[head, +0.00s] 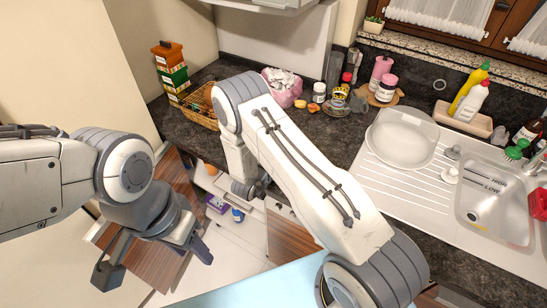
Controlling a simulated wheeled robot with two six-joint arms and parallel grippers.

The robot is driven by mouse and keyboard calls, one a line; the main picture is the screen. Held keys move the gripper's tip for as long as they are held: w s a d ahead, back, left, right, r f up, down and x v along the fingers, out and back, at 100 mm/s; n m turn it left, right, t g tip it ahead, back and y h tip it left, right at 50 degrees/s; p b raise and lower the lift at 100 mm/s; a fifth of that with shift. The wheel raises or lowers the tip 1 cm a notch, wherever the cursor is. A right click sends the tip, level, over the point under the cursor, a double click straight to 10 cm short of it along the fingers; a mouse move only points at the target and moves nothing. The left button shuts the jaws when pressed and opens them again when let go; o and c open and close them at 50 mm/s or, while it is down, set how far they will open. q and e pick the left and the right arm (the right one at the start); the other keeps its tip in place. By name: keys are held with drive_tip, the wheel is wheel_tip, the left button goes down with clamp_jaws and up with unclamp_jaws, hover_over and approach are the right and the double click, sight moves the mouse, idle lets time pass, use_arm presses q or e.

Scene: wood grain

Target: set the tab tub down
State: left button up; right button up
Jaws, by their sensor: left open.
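I cannot tell for certain which thing is the tab tub. A small purple pack (216,204) and a blue round item (238,215) are low down, below the counter by the opened cabinet front. My right arm reaches across the middle. Its gripper (252,188) is at the counter's front edge, largely hidden, and I see nothing held in it.
The dark counter (340,135) holds a wicker basket (200,106), stacked boxes (172,72), a pink bag (282,86) and several jars. The sink (492,195) and a pale basin (402,138) are at the right. A wooden cabinet door (150,228) stands open near my left gripper.

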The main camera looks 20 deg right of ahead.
clamp_jaws()
drive_tip(key=shift+r, duration=0.1)
idle(1.4)
